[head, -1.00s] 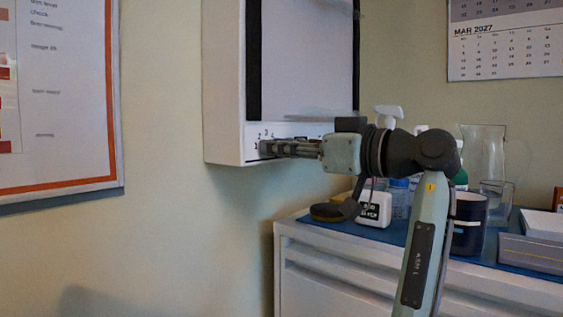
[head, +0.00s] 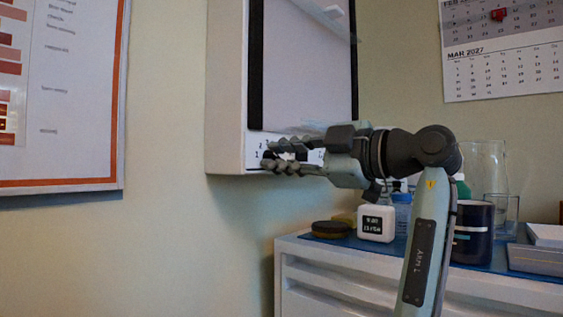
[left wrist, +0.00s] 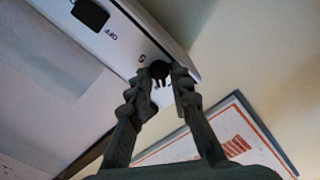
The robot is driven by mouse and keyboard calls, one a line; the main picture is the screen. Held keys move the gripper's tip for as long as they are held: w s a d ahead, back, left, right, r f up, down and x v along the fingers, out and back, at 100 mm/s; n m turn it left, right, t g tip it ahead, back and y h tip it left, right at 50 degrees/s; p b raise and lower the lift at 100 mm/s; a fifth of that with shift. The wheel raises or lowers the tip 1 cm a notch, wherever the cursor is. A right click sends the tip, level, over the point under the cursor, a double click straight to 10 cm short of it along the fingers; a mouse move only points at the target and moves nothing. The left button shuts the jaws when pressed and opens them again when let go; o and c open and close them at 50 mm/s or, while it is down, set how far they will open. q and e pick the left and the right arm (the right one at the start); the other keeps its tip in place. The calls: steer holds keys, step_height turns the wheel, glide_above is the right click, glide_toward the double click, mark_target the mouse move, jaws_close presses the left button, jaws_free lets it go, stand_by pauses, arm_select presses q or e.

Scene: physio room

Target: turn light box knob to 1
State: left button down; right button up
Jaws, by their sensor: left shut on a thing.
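The white light box (head: 226,100) hangs on the wall, with a row of controls on its lower front strip. The small dark knob (head: 268,154) sits at the left of that strip, with printed digits such as 1 and 2 beside it. My left gripper (head: 266,156) is shut on the knob, one finger above and one below. In the left wrist view the black knob (left wrist: 158,70) shows between the fingertips of the left gripper (left wrist: 165,80). The fingers hide part of the dial, so I cannot read the setting. My right gripper is not in view.
A black switch (left wrist: 90,13) marked OFF is on the strip. A white drawer cabinet (head: 340,290) stands below right, with a white box (head: 376,223), a dark mug (head: 472,232) and a glass jug (head: 484,165) on top. A framed poster (head: 118,100) hangs at left.

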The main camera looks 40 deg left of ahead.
arm_select(q)
steer(key=shift+n, duration=2.2)
steer(key=c, duration=1.6)
jaws_free()
steer(key=d, duration=0.8)
steer(key=s+d, duration=0.1)
steer(key=d, duration=0.3)
